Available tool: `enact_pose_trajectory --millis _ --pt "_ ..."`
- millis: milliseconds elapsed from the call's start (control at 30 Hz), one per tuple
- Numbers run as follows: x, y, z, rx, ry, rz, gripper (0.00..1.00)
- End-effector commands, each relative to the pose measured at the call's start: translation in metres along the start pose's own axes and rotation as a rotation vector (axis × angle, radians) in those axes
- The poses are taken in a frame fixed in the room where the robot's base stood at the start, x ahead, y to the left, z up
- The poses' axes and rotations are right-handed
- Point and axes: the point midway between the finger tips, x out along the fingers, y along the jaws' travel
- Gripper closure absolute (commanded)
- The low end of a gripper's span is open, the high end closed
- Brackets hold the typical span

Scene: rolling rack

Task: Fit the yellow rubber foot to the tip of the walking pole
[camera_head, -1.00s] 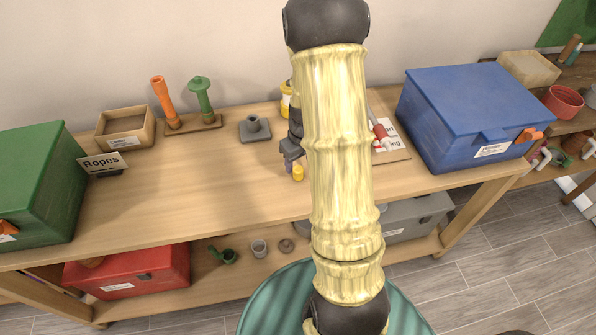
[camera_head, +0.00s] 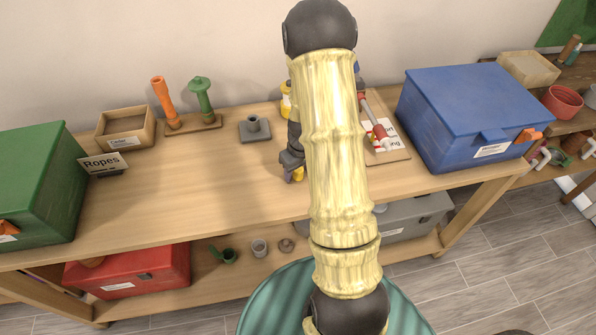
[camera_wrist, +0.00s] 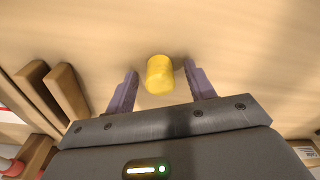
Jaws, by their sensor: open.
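The yellow rubber foot (camera_wrist: 160,75) stands on the tabletop between my gripper's two purple fingers in the wrist view. My gripper (camera_wrist: 161,69) is open, with a visible gap on each side of the foot.
A blue box (camera_head: 470,110) stands right on the table (camera_head: 220,205), a green box (camera_head: 35,185) left. A grey socketed block (camera_head: 254,129), a stand with orange and green handles (camera_head: 190,124) and a wooden tray (camera_head: 125,128) stand behind. The left front tabletop is clear.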

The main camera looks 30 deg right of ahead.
Motion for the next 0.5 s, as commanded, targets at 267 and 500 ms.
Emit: enact_pose_trajectory --millis 267,500 --pt "-0.0002 -0.0001 0.0000 0.000 0.000 0.000 0.65" --pt "-0.0002 0.0000 0.0000 0.000 0.000 0.000 0.93"
